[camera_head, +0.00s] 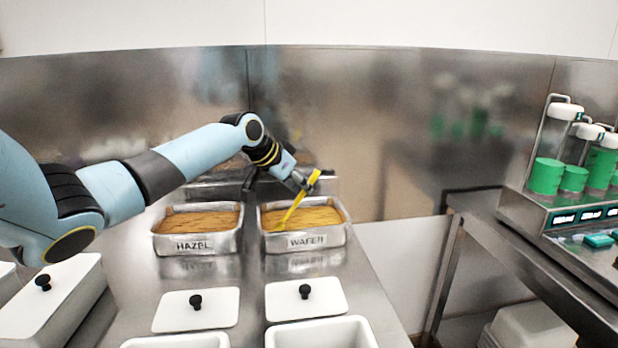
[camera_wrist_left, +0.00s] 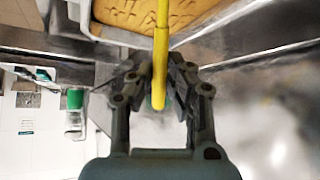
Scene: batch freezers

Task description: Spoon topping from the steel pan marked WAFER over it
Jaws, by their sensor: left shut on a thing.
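The steel pan marked WAFER (camera_head: 333,238) stands on the steel counter, filled with a golden-brown topping (camera_head: 322,215). My left gripper (camera_head: 303,184) is shut on the handle of a yellow spoon (camera_head: 297,206) above this pan. The spoon slants down to the left, and its lower end reaches the topping; whether its bowl is sunk in it cannot be told. In the left wrist view the yellow handle (camera_wrist_left: 160,60) runs between the fingers (camera_wrist_left: 158,85), with the topping (camera_wrist_left: 140,14) at the top. My right gripper is not in view.
A similar steel pan marked HAZEL (camera_head: 197,245) stands just left. White lids with black knobs (camera_head: 306,299) and white tubs (camera_head: 320,334) are in front. A steel wall rises behind.

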